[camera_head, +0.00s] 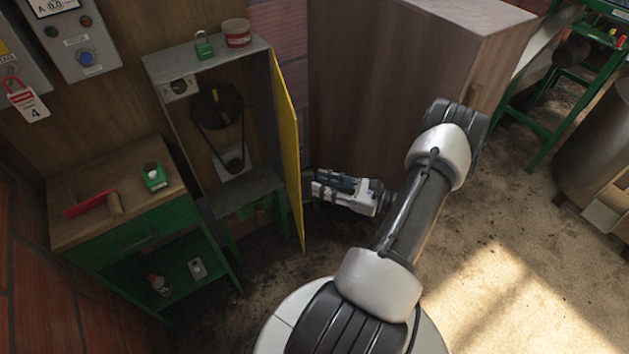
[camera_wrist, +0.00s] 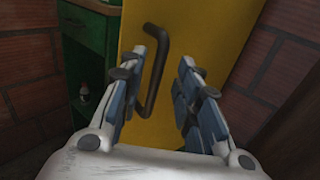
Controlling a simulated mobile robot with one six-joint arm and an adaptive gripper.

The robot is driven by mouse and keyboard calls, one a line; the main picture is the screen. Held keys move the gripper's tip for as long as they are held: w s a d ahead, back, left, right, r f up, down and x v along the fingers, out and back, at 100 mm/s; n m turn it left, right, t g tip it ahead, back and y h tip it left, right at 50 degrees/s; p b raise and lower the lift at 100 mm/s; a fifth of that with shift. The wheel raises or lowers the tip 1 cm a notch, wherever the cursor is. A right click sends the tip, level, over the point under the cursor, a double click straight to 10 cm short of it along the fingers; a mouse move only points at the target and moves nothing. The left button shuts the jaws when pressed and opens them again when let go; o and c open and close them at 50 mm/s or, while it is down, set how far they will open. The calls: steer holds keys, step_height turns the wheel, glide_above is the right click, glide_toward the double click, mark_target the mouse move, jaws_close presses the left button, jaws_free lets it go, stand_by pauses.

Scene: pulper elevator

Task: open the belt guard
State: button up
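The belt guard (camera_head: 287,150) is a yellow door hinged on the right side of a grey metal housing (camera_head: 160,103). It stands swung wide open, seen nearly edge-on in the head view. Inside the housing a dark pulley (camera_head: 217,105) and belt are exposed. In the wrist view the yellow guard (camera_wrist: 205,45) carries a dark bar handle (camera_wrist: 156,75). My gripper (camera_wrist: 163,80) is open, with the handle showing between its fingers; I cannot tell whether a finger touches it. In the head view my gripper (camera_head: 314,190) is just right of the guard.
A green-framed bench (camera_head: 120,215) with a red-bladed tool (camera_head: 90,203) stands left of the housing. A green padlock (camera_head: 204,46) and a red tin (camera_head: 236,33) sit on top. A wooden cabinet (camera_head: 400,80) stands behind my arm. Floor (camera_head: 510,270) is clear at the right.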

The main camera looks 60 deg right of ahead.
steer(key=v, duration=0.8)
steer(key=shift+s, duration=0.2)
steer(key=shift+c, duration=0.3)
